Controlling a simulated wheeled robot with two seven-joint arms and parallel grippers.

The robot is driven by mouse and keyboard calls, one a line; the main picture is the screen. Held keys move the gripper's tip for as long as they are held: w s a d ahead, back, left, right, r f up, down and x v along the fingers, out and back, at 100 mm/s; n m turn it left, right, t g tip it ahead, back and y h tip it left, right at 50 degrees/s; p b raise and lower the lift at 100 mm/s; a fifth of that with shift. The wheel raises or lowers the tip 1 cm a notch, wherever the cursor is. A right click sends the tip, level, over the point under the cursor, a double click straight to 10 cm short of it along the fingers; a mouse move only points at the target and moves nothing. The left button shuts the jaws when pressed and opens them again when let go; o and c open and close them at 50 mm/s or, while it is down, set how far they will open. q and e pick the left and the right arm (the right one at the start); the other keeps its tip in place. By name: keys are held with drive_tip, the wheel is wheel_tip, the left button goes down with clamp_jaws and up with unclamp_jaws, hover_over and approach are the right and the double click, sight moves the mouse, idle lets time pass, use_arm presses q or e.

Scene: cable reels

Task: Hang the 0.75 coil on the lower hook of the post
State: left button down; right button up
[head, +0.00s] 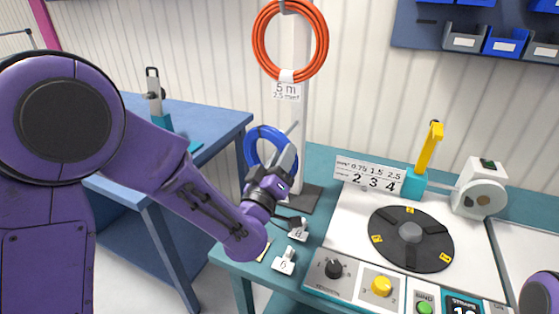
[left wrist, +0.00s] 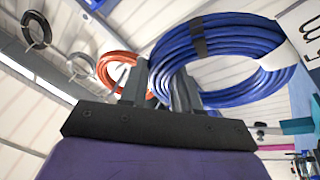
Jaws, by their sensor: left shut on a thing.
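A blue coil (head: 255,146) is held by my left gripper (head: 288,160) beside the white post (head: 298,125), below an orange coil. In the left wrist view the blue coil (left wrist: 222,28) has a black band and a white tag, not readable; the fingers of my left gripper (left wrist: 162,88) close on its near side. The orange coil (head: 322,45) hangs high on the post with a tag reading 5 m, 2.5. The lower hook is not clearly visible; I cannot tell whether the blue coil touches it. My right gripper is out of view.
The teal bench (head: 318,158) carries a panel with a black turntable (head: 385,245), a sign (head: 369,174), a yellow-armed device (head: 430,150) and knobs. Small numbered tags (head: 284,262) lie at its left front. A blue table (head: 220,112) stands at the left; bins hang top right.

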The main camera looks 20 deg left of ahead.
use_arm(q)
drive_tip(key=w+f+b, duration=0.1)
drive_tip(key=w+f, duration=0.1)
drive_tip(key=w, duration=0.9)
drive_tip(key=shift+d+f, duration=0.15)
drive_tip(key=shift+f, duration=0.2)
idle(0.4)
drive_tip(key=shift+c, duration=0.5)
unclamp_jaws()
drive_tip(key=s+b, duration=0.1)
drive_tip(key=s, duration=1)
drive_tip(key=shift+a, duration=0.2)
idle(0.5)
